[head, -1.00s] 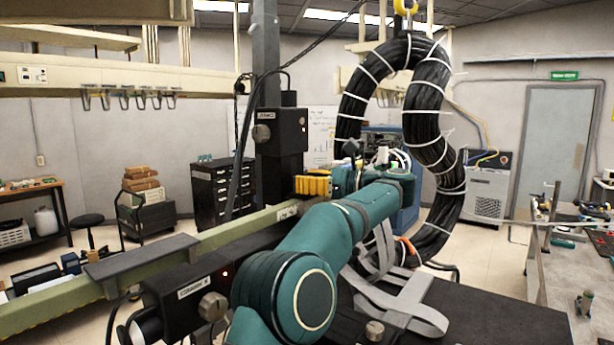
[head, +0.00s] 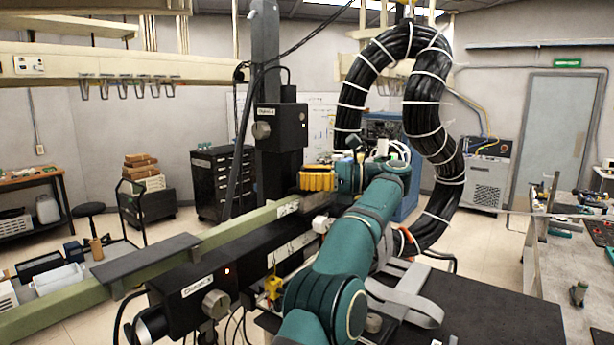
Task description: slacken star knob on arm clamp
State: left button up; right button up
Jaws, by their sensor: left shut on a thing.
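My left arm, teal, rises from the bottom middle and bends at the far end. My left gripper (head: 356,151) is at that end, small, dark and partly hidden by the teal wrist. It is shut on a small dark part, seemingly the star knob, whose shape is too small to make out. The arm clamp cannot be told apart from the fittings there. A yellow ribbed block (head: 317,180) sits on the beam just left of the wrist. My right gripper is not in view.
A green beam (head: 232,232) and a black rail cross the left half, with a black drive box (head: 195,290) in front. A thick black cable loop (head: 425,110) hangs behind my wrist. A black table top (head: 490,310) with grey straps lies at right.

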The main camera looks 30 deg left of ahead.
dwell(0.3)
pick_arm(q)
jog(key=o, duration=1.2)
jog(key=shift+a, duration=0.1)
